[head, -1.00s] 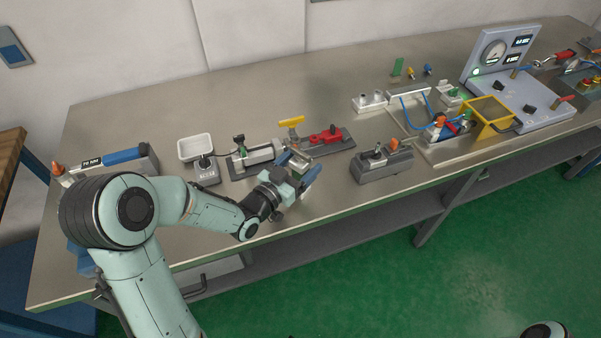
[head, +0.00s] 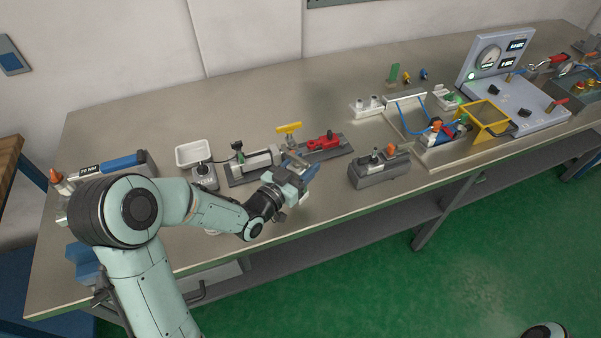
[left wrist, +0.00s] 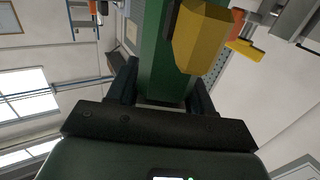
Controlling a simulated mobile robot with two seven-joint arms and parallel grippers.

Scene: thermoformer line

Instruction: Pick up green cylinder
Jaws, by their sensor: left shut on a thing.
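My left gripper (head: 300,170) is over the front middle of the bench, at the near side of a fixture with a yellow handle (head: 288,128). In the left wrist view a long green body (left wrist: 165,55), which I take for the green cylinder, lies between the fingers, and the gripper is shut on it. Its far end runs out of the frame. A yellow faceted piece (left wrist: 200,38) overlaps its right side; I cannot tell whether they touch. In the head view the gripper hides the held piece. My right gripper is not in view.
A grey fixture with a red clamp (head: 325,141) stands just behind the gripper. A grey block fixture (head: 380,168) is to its right. A white tray (head: 193,153) is at the left, and a gauge panel (head: 495,58) at the far right. The bench's back middle is clear.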

